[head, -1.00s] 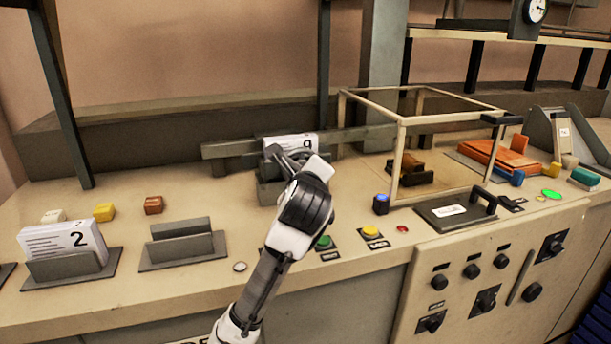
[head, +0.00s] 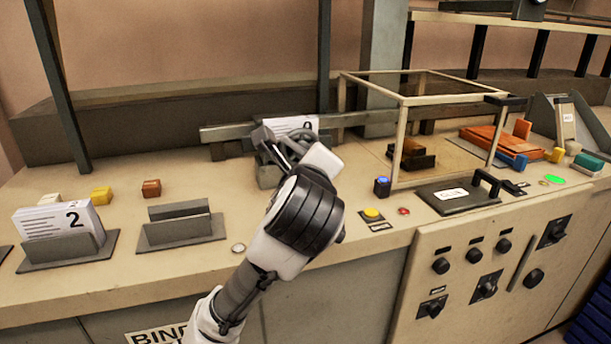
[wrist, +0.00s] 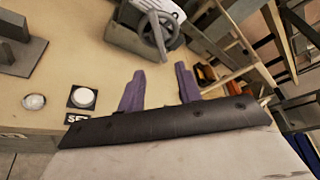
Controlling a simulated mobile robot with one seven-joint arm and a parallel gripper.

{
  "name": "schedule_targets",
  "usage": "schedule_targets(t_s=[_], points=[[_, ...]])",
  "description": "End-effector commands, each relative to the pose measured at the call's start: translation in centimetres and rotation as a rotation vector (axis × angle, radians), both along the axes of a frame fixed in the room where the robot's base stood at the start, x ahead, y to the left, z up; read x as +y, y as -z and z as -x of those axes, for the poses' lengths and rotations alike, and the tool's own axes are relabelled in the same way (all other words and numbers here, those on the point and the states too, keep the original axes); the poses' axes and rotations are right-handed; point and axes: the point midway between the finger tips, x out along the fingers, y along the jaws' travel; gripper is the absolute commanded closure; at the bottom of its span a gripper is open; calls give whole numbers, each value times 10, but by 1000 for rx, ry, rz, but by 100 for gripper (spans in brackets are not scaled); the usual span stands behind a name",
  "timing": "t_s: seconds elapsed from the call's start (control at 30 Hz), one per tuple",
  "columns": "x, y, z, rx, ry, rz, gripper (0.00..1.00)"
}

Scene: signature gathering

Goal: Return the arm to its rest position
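My arm (head: 305,215) reaches up from the bottom of the head view, bent over the front of the bench. In that view my gripper is hidden behind its own wrist. In the wrist view my gripper (wrist: 160,88) shows two purple fingers set well apart, with nothing between them. Beyond the fingers stands a grey device with a handwheel (wrist: 158,32), apart from them. The device holds a white card (head: 290,125), partly covered by my arm in the head view.
A card block marked 2 (head: 50,222) sits in a holder at left, beside an empty holder (head: 180,228).

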Motion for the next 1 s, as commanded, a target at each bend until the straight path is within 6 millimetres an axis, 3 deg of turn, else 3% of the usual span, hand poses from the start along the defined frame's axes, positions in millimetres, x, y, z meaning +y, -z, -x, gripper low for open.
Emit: schedule_targets(t_s=[0.2,0.53,0.67,0.77,0.87,1.0], points=[[0,-4,15,-1,1,0,65],[0,-4,15,-3,0,5,65],[10,-25,13,-104,-6,155,65],[34,-59,16,-278,-12,395,65],[73,-99,30,-504,-7,677,65],[141,-142,72,-834,39,1015,65]])
